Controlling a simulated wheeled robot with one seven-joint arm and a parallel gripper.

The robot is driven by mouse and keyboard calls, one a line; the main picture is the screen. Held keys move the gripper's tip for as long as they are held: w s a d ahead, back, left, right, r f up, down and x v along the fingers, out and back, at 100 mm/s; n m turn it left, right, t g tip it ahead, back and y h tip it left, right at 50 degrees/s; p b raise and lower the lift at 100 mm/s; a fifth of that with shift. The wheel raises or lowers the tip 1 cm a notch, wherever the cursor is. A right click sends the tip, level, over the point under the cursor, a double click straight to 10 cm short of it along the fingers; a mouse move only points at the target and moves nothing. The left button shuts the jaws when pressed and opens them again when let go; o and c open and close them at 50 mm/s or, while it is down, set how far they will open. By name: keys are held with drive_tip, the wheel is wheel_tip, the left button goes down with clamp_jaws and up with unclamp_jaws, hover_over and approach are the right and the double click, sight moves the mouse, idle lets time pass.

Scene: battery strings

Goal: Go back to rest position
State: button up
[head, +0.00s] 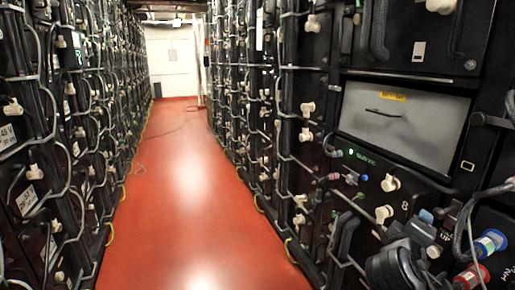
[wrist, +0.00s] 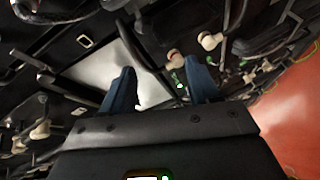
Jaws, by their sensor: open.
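My gripper (wrist: 164,72) shows in the wrist view with its two blue-dark fingers spread apart and nothing between them. It points toward a battery rack front with a pale grey panel (wrist: 118,68) and white connector knobs (wrist: 208,41). I cannot tell how far the fingertips are from the rack; no contact is visible.
Black battery racks with cables line the left (head: 60,130) and right (head: 270,110) of a red-floored aisle (head: 190,190). The aisle is clear apart from thin cables on the floor, and ends at a white door (head: 172,62). Blue and red connectors (head: 490,243) stick out at lower right.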

drive_tip(key=s+a+f+t+y+p, duration=0.1)
drive_tip(key=s+a+f+y, duration=0.5)
drive_tip(key=s, duration=0.6)
drive_tip(key=s+a+f+t+y, duration=0.15)
drive_tip(key=s+a+f, duration=0.35)
drive_tip(key=s+f, duration=0.5)
drive_tip(key=s+a+r+m+y, duration=0.1)
drive_tip(key=s+a+r+y, duration=0.1)
drive_tip(key=s, duration=0.6)
drive_tip(key=s+a+r+m+y, duration=0.1)
drive_tip(key=s+r, duration=0.2)
drive_tip(key=s, duration=0.6)
drive_tip(key=s+r+m+p, duration=0.1)
drive_tip(key=s+r+m, duration=0.2)
drive_tip(key=s+r, duration=0.6)
drive_tip(key=shift+s+m+t, duration=0.4)
drive_tip(key=shift+s+t, duration=0.05)
drive_tip(key=shift+s, duration=0.05)
drive_tip(key=shift+d+y, duration=0.1)
drive_tip(key=shift+y, duration=0.15)
